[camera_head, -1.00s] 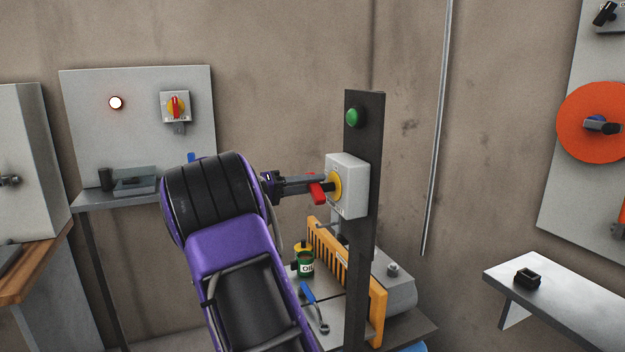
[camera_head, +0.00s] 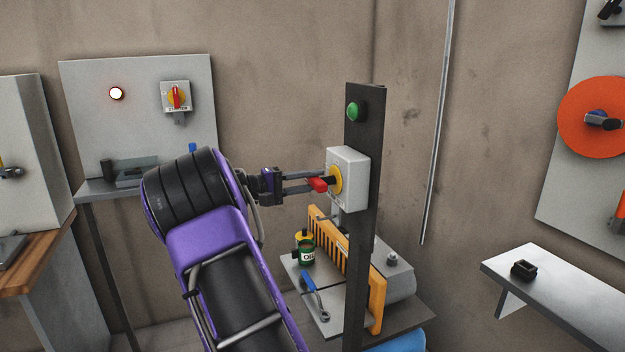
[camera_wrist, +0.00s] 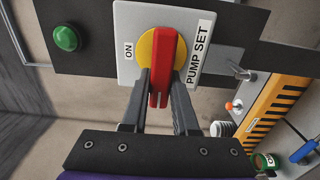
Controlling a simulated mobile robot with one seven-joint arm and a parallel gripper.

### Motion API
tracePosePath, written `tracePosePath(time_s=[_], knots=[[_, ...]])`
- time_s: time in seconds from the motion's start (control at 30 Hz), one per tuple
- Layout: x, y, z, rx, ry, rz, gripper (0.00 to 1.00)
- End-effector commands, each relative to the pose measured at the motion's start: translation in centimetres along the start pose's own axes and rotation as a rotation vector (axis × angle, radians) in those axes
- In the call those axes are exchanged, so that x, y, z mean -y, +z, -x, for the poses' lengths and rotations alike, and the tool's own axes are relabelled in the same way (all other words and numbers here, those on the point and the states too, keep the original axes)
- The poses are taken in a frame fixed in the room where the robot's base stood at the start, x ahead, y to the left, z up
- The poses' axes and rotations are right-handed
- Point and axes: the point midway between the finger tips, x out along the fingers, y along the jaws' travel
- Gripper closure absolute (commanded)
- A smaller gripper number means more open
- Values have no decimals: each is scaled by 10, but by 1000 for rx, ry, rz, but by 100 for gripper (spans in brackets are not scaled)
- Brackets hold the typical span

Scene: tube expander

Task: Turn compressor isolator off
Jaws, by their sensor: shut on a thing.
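An isolator box (camera_head: 346,163) with a yellow disc and a red handle (camera_head: 317,185) is mounted on a dark post. In the wrist view its labels (camera_wrist: 198,52) read PUMP SET and ON, and the red handle (camera_wrist: 167,62) stands upright in the picture, crosswise to the direction of the ON label. My gripper (camera_head: 322,183) reaches in from the left. In the wrist view my gripper (camera_wrist: 163,80) has one finger on each side of the handle and is shut on it.
A green button (camera_head: 355,111) is above the box. Below are an orange guard (camera_head: 376,300), an oil can (camera_head: 306,252) and a blue-handled tool (camera_head: 314,297). A shelf (camera_head: 560,290) is at right.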

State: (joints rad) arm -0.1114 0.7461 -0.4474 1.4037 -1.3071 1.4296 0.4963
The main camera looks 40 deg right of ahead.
Motion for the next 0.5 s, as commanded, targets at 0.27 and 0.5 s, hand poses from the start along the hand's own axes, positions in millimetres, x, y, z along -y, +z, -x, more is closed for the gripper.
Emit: tracePosePath(time_s=[0.27, 0.5], knots=[[1, 0, 0, 0, -1, 7, 100], [1, 0, 0, 0, 0, 6, 47]])
